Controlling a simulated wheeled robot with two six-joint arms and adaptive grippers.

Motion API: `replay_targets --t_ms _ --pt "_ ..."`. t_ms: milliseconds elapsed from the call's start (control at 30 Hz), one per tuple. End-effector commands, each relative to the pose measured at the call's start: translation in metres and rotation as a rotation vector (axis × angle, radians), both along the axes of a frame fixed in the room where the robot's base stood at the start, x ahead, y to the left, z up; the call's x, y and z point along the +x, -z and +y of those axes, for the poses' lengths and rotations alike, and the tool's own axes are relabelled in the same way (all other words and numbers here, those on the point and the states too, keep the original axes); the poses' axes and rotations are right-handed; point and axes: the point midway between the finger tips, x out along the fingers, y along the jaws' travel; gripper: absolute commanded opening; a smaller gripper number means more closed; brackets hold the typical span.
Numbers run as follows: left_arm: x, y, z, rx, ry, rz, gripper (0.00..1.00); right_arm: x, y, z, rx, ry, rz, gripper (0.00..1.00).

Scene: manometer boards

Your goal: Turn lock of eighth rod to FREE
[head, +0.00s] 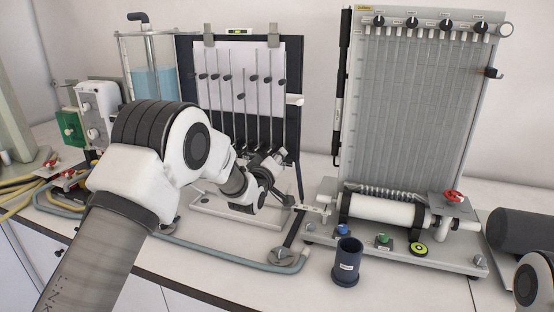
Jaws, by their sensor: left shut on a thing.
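The rod board (290,100) is a dark upright panel with a white sheet (225,62) and several thin vertical rods (257,110) with dark knobs at different heights. My left gripper (278,158) is at the lower right of this board, at the foot of the rightmost rods. It is shut on a small part there, at the place of the eighth rod's lock. The fingers and wrist hide that lock, so its setting cannot be read. My left arm also covers the lower left of the board. My right gripper is out of view.
A dark cup (347,262) stands in front. A water tank (153,80) is behind my left arm. A hose (235,261) runs along the front.

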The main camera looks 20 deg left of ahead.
Motion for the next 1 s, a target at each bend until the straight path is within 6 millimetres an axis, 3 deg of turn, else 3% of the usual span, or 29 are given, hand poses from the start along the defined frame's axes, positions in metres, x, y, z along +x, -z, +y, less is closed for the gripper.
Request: replay_targets --t_ms 233,267,300,667,767,1000 --pt "0.000 -0.001 -0.001 0.002 0.002 -0.002 0.00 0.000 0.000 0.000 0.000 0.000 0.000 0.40" --pt "0.000 -0.001 -0.001 0.002 0.002 -0.002 0.25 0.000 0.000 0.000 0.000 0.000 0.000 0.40" --pt "0.000 -0.001 -0.001 0.002 0.002 -0.002 0.29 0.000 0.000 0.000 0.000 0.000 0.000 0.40" --pt "-0.006 -0.001 0.000 0.002 0.001 -0.001 0.29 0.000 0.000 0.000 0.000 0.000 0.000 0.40" --pt "-0.022 0.000 0.000 0.002 0.001 0.001 0.29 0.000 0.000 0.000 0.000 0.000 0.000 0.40" --pt "-0.083 0.001 0.001 0.003 0.002 0.002 0.29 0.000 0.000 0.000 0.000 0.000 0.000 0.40"
